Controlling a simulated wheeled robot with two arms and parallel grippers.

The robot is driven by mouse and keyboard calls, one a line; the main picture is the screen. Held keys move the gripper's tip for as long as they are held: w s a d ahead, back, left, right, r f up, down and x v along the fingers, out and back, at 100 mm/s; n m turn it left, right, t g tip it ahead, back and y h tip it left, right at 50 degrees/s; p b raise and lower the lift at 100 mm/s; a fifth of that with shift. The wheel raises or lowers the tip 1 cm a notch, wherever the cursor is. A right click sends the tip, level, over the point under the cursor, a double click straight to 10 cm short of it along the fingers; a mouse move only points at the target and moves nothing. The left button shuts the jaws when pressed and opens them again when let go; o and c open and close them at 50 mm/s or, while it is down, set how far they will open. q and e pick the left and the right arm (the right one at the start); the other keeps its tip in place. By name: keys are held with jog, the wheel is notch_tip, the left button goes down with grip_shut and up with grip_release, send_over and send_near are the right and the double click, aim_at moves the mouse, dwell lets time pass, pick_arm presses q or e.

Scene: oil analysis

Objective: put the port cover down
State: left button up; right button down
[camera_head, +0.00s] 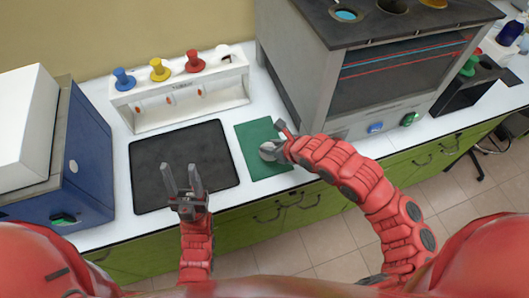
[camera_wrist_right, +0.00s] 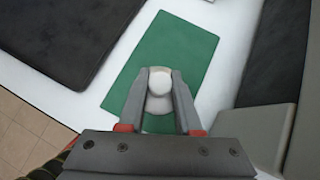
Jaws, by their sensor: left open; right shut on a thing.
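The port cover (camera_wrist_right: 160,88) is a pale, rounded piece with a wider base. My right gripper (camera_wrist_right: 160,74) is shut on it, with one finger on each side. In the head view the cover (camera_head: 269,151) is a small greyish piece at the tip of my right gripper (camera_head: 279,143), over the green mat (camera_head: 256,133). The mat also shows in the right wrist view (camera_wrist_right: 185,45). I cannot tell whether the cover touches the mat. My left gripper (camera_head: 180,176) is open and empty above the black mat (camera_head: 207,148).
A white rack (camera_head: 165,98) with blue, yellow and red knobs stands behind the black mat. A grey machine (camera_head: 318,75) stands right of the green mat, near my right arm. A blue box (camera_head: 85,165) stands at the left. The counter's front edge runs just before the mats.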

jog(key=shift+w+a, duration=0.4)
jog(key=shift+w, duration=0.25)
jog(key=shift+w+a+b, duration=0.2)
jog(key=shift+a+b, duration=0.05)
jog(key=shift+b, duration=0.1)
jog(key=shift+w+a+f, duration=0.15)
jog(key=shift+f, duration=0.25)
notch_tip(320, 180, down, 3)
jog(key=shift+r+b, duration=0.1)
jog(key=shift+b, duration=0.3)
jog(key=c, duration=0.6)
grip_release()
